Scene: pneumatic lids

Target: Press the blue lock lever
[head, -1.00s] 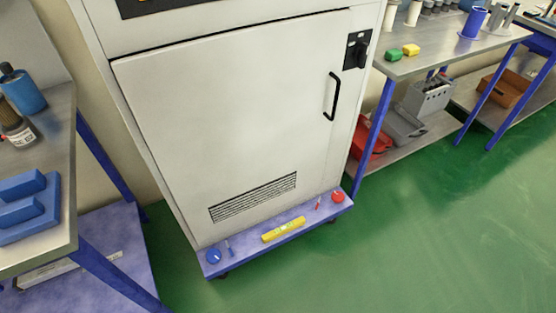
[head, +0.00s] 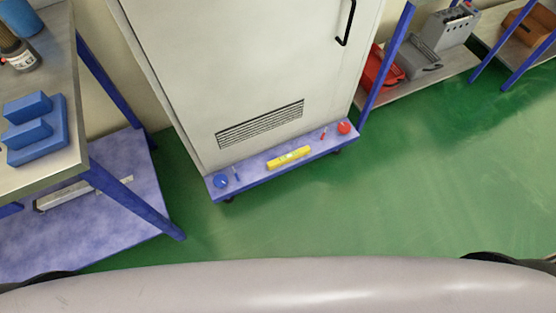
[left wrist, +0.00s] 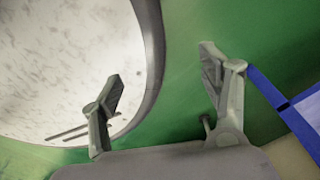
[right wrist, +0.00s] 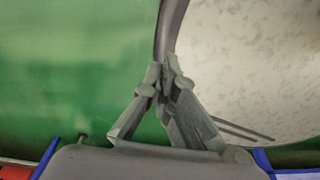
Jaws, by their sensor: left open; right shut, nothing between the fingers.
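The blue lock lever (head: 237,174) is a small thin piece on the blue base ledge (head: 250,175) of the white cabinet (head: 250,60), in the head view. It is next to a round blue disc (head: 221,181) at the ledge's left end. Neither wrist view shows the lever. My left gripper (left wrist: 161,70) is open and empty above green floor in the left wrist view. My right gripper (right wrist: 166,72) is shut and empty in the right wrist view. Neither gripper shows in the head view, so their distance to the lever cannot be told.
A yellow bar (head: 289,158), a red lever (head: 323,132) and a red disc (head: 344,128) are on the same ledge. A workbench (head: 70,175) with blue legs stands at the left. Shelves (head: 445,66) with bins stand at the right. Green floor (head: 400,200) before the cabinet is clear.

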